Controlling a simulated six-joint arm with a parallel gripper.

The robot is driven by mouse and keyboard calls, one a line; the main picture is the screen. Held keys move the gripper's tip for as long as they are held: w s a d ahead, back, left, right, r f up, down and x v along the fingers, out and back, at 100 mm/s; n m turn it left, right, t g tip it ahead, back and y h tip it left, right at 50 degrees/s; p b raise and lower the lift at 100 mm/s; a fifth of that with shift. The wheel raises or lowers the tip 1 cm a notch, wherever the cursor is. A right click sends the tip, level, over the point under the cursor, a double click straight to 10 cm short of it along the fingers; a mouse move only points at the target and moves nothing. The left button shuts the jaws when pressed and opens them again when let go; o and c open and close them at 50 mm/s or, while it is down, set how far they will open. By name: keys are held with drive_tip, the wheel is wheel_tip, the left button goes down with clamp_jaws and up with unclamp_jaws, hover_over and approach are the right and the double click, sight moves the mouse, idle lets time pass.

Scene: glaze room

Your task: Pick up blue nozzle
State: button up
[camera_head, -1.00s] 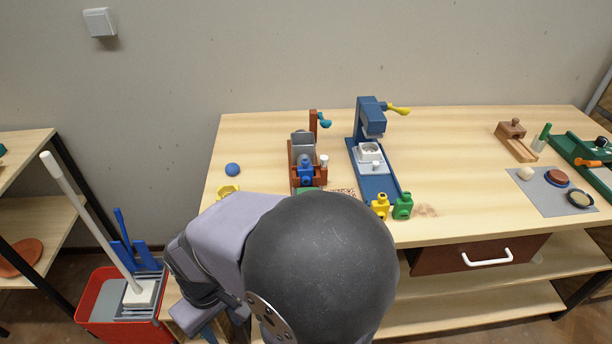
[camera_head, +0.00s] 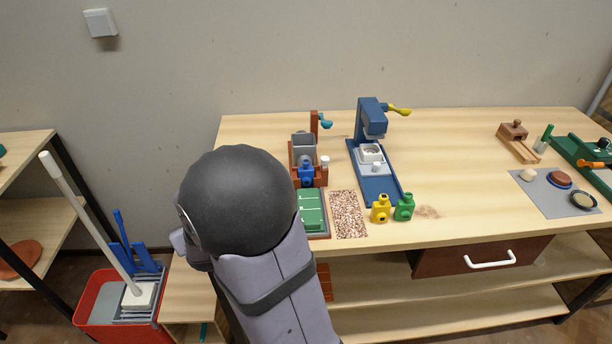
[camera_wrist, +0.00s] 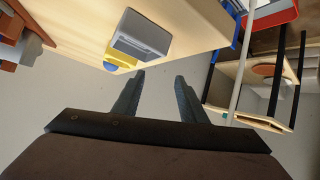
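The blue nozzle (camera_head: 306,173) sits at the front of the red-brown stand with a grey hopper (camera_head: 304,148), left of the middle of the table in the head view. I cannot make it out in the wrist view. My gripper (camera_wrist: 160,85) shows in the wrist view with its two dark fingers apart and nothing between them. It hangs over the floor side of the table edge, away from the nozzle. In the head view my arm hides the gripper.
A yellow nozzle (camera_head: 380,208) and a green nozzle (camera_head: 404,207) stand near the front edge. A green tray (camera_head: 312,210) and a speckled mat (camera_head: 348,214) lie before the stand. A blue press (camera_head: 371,150) stands right of it. A red bucket (camera_head: 97,304) is on the floor.

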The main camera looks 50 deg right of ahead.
drive_tip(key=s+d+m+h, duration=0.1)
drive_tip(key=d+m+h, duration=0.1)
drive_tip(key=d, duration=0.2)
drive_tip(key=s+d+r+m+h+p, duration=0.1)
drive_tip(key=s+d+m+h, duration=0.1)
drive_tip(key=d, duration=0.2)
drive_tip(key=s+d+m+g+h, duration=0.1)
drive_tip(key=s+d+m+h, duration=0.1)
drive_tip(key=d, duration=0.3)
drive_tip(key=shift+r+m, duration=0.15)
drive_tip(key=shift+m, duration=0.15)
drive_tip(key=s+d+m+g+h, duration=0.1)
drive_tip(key=s+d, duration=0.1)
drive_tip(key=s+d+r+m+h, duration=0.1)
drive_tip(key=s+d+h, duration=0.1)
drive_tip(key=s+d+r+m+g+h+p, duration=0.1)
drive_tip(key=s+d+m, duration=0.1)
drive_tip(key=shift+s+d+r+g+h, duration=0.25)
drive_tip(key=shift+s+d+g+h, duration=0.05)
drive_tip(key=shift+s+h, duration=0.1)
drive_tip(key=shift+s+d+r, duration=0.15)
drive_tip(key=shift+s+d, duration=0.05)
drive_tip(key=shift+s, duration=0.1)
drive_tip(key=shift+p+x, duration=1.45)
drive_tip(key=shift+x, duration=1.5)
drive_tip(key=shift+w+d, duration=0.1)
drive_tip(key=shift+d, duration=0.65)
clamp_jaws()
